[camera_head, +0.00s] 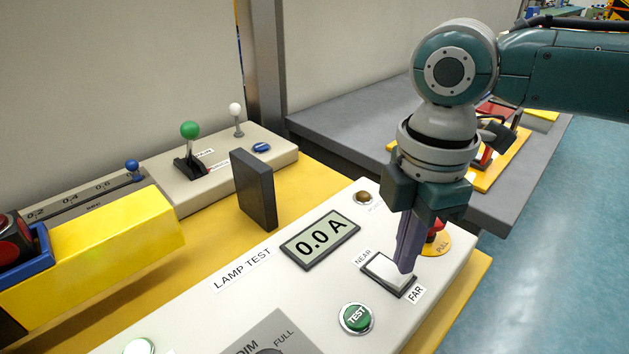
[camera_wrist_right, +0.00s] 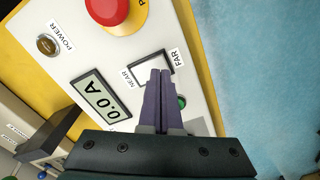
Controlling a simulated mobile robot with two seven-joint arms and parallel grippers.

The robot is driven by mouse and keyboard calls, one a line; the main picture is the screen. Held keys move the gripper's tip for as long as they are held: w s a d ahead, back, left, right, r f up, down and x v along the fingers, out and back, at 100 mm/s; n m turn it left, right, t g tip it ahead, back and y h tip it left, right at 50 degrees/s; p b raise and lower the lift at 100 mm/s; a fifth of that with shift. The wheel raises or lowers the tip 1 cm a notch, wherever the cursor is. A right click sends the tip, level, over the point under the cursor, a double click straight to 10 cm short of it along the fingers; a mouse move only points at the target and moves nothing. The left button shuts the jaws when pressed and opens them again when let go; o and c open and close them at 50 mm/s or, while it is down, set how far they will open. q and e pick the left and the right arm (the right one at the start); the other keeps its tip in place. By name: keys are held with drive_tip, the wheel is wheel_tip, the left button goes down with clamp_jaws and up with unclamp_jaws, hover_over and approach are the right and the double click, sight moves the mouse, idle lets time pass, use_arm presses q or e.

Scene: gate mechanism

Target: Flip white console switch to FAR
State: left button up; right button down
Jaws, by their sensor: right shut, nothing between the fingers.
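The white console switch (camera_head: 385,270) is a rocker in a dark frame on the sloping console, with the label NEAR at its upper left and FAR at its lower right. My right gripper (camera_head: 406,268) is shut and empty, pointing down with its fingertips at the switch, over its right part. In the right wrist view the switch (camera_wrist_right: 150,68) shows just beyond the tips of the shut fingers (camera_wrist_right: 162,75). The fingers hide part of the rocker. I cannot tell whether they touch it or which way it is tilted. My left gripper is not in view.
A green TEST button (camera_head: 356,318) sits just below the switch. A red knob (camera_wrist_right: 108,10) is close by on the console, partly behind my gripper in the head view. A display (camera_head: 320,240) reads 0.0 A. A dark upright plate (camera_head: 254,189) stands behind the console.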

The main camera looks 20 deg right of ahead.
sight(399, 276)
drive_tip(key=shift+f+b, duration=0.6)
drive_tip(key=shift+f, duration=0.4)
idle(0.4)
wheel_tip(399, 276, up, 7)
drive_tip(key=p, duration=0.8)
drive_tip(key=shift+r, duration=0.15)
idle(0.3)
